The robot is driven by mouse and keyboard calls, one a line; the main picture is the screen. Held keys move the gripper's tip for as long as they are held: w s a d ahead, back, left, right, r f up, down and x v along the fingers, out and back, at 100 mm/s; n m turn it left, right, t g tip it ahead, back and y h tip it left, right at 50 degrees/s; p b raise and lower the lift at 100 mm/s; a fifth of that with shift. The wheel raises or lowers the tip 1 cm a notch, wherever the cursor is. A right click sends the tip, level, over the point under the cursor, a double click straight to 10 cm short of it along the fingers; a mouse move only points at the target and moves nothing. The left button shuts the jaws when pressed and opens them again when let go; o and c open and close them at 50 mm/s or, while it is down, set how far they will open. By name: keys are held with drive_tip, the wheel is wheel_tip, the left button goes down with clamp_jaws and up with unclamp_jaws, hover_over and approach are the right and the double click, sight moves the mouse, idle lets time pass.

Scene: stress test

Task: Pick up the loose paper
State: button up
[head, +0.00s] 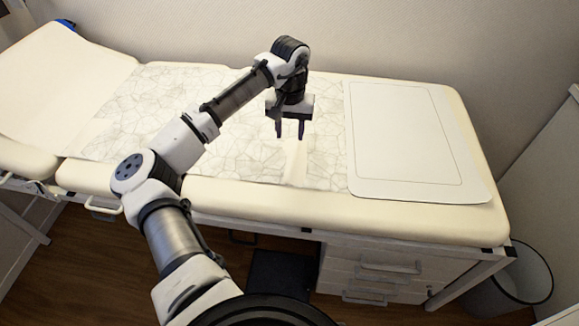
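Patterned paper with grey crack-like lines (160,115) lies across the middle of the cream padded exam table (330,212). A plain pale strip (297,160) shows in it just below my gripper; I cannot tell if it is a fold or a separate sheet. My gripper (290,136) points down over the paper, with its two dark fingers apart and nothing seen between them. The gap between fingertips and paper is hard to judge. A flat white rounded sheet or pad (400,140) with a thin inner outline lies on the right end.
The table's raised backrest (60,85) is at the left. A wall runs behind the table. White drawers (375,268) are under its right side, and a mesh waste bin (515,280) stands at the lower right. My arm crosses the paper from the lower left.

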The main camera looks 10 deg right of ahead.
hover_over(292, 166)
drive_tip(key=f, duration=0.6)
drive_tip(key=shift+w+a+f+p, duration=0.15)
drive_tip(key=shift+w+f+p, duration=0.2)
drive_tip(key=shift+f+p, duration=0.05)
drive_tip(key=shift+s+f+p, duration=0.15)
drive_tip(key=shift+f+p, duration=0.25)
drive_tip(key=shift+f, duration=1)
drive_tip(key=shift+s+f+p, duration=0.15)
drive_tip(key=shift+f+p, duration=0.25)
drive_tip(key=shift+f, duration=0.95)
clamp_jaws()
